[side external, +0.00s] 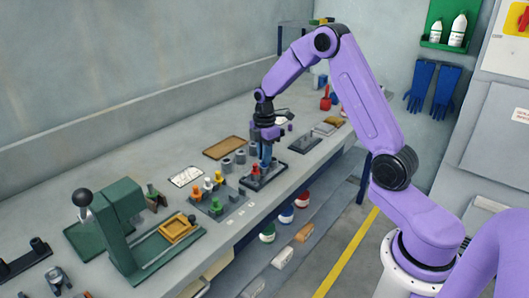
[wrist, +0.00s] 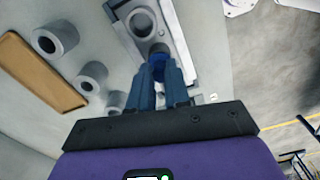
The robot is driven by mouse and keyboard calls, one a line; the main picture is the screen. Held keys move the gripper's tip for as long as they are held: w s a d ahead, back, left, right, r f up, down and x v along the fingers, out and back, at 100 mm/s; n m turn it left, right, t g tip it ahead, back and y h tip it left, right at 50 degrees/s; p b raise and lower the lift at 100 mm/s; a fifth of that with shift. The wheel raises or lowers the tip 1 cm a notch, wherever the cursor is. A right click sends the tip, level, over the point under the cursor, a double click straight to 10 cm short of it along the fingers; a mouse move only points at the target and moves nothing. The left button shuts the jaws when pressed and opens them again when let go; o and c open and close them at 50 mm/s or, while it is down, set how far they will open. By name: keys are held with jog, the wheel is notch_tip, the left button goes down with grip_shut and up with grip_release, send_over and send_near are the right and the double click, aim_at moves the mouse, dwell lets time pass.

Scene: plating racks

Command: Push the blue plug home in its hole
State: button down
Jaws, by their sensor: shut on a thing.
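My gripper (side external: 264,163) points down over a dark block (side external: 277,171) near the front edge of the bench. In the wrist view the blue fingers (wrist: 160,80) are shut on the blue plug (wrist: 158,66), of which only a small part shows between the fingertips. The grey top of the block (wrist: 177,33) shows beyond them, with a large round opening (wrist: 143,22) and a smaller dark round recess (wrist: 157,48) right by the plug. The plug's lower end is hidden, so I cannot tell how deep it sits in a hole.
Several grey hollow cylinders (wrist: 55,38) stand beside the block, near a brown tray (wrist: 29,68). A board with coloured pegs (side external: 216,203) and a green press (side external: 122,225) stand to the left. A dark plate with a post (side external: 305,143) lies to the right.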

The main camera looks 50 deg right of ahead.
jog(key=shift+f, duration=0.15)
jog(key=shift+r, duration=1.3)
dwell(1.1)
jog(key=shift+s+f, duration=0.1)
jog(key=shift+f, duration=1.15)
jog(key=c, duration=1)
grip_release()
notch_tip(320, 180, up, 17)
jog(key=shift+r, duration=0.15)
